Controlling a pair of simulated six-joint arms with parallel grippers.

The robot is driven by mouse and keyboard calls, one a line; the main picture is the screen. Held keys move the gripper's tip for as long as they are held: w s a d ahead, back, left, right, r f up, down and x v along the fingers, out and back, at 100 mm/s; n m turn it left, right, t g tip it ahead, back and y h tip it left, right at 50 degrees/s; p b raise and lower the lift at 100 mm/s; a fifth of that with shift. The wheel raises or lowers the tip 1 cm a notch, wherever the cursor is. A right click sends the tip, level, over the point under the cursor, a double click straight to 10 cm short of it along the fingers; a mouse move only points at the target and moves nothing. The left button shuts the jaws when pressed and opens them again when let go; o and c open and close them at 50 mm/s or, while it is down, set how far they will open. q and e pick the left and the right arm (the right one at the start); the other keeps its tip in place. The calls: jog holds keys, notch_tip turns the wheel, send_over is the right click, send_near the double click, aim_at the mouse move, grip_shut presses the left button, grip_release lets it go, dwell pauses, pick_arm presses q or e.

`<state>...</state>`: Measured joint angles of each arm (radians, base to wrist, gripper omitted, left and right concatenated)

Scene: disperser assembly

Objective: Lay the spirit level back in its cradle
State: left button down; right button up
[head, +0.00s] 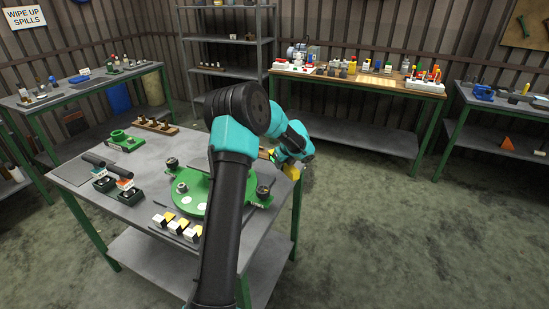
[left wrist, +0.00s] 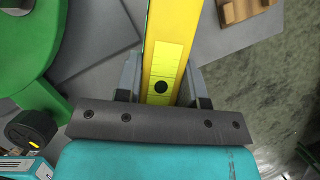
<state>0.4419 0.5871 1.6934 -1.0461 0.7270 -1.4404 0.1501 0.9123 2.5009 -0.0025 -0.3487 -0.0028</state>
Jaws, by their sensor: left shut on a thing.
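The yellow spirit level (left wrist: 178,28) is between the two fingers of my left gripper (left wrist: 160,85) in the left wrist view. A wooden piece with raised blocks (left wrist: 240,10), which may be the cradle, shows at the upper right of the wrist view, apart from the level. My right gripper is not in view.
The grey table (head: 140,212) bears a green round base (head: 188,199), white and yellow blocks (head: 185,227), black-handled tools (head: 106,166), a green fixture (head: 126,140) and a wooden rack (head: 155,126). Open floor lies right of the table.

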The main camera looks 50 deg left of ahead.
pick_arm(q)
jog(key=shift+s+a+f+m+t, duration=0.1)
jog(key=shift+s+a+m+t, duration=0.3)
jog(key=shift+s+a+m, duration=0.7)
jog(key=shift+w, duration=0.1)
jog(key=shift+a, duration=0.1)
jog(key=w+a, duration=0.3)
jog(key=a, duration=0.1)
jog(key=w+a+f, duration=0.1)
jog(key=w+a, duration=0.6)
jog(key=a, duration=0.1)
jog(key=shift+w+f, duration=0.2)
jog(key=shift+w, duration=0.1)
jog(key=shift+f, duration=1.75)
jog(key=shift+f, duration=0.1)
jog(key=c, duration=0.7)
grip_release()
jog(key=shift+f, duration=0.1)
